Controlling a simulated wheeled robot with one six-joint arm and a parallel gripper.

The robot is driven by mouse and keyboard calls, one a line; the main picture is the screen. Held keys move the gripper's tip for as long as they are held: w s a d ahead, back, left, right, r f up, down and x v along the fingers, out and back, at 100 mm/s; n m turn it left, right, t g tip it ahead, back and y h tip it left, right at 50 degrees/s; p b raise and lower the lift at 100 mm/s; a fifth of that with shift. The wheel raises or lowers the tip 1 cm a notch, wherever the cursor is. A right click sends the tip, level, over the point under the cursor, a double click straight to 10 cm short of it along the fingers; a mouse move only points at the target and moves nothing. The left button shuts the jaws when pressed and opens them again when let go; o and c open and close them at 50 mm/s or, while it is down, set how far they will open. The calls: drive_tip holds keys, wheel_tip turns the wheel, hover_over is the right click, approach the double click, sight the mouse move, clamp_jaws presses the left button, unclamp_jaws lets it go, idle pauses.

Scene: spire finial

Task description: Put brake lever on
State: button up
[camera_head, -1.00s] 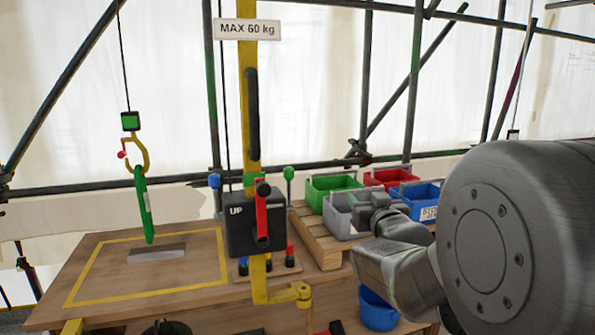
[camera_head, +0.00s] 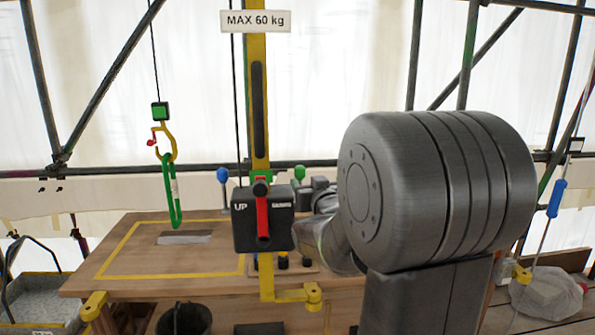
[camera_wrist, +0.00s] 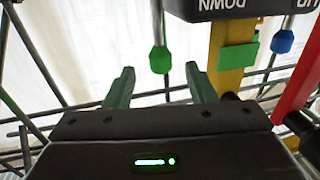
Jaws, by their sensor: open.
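A red lever (camera_head: 263,218), which I take to be the brake lever, hangs down the front of the black winch box (camera_head: 243,232) on the yellow post. Its red part also shows at the right edge of the wrist view (camera_wrist: 301,92). My gripper (camera_wrist: 160,66) is open and empty, its two green-grey fingers apart. In the wrist view a green knob (camera_wrist: 160,60) on a rod appears between the fingertips; whether it is actually between them I cannot tell. The box, with upside-down "DOWN" lettering, is close by. In the head view my arm hides most of the gripper.
A blue knob (camera_head: 222,174) stands left of the box, a green knob (camera_head: 299,173) right of it. A green sling (camera_head: 172,195) hangs from a yellow hook (camera_head: 165,140) above the wooden table (camera_head: 125,262). Scaffold poles stand behind.

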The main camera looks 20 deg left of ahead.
sight(298, 172)
drive_tip(key=p+x, duration=0.2)
drive_tip(key=x, duration=0.6)
drive_tip(key=shift+w+a, duration=0.25)
drive_tip(key=shift+a, duration=0.05)
drive_tip(key=shift+c, duration=0.4)
clamp_jaws()
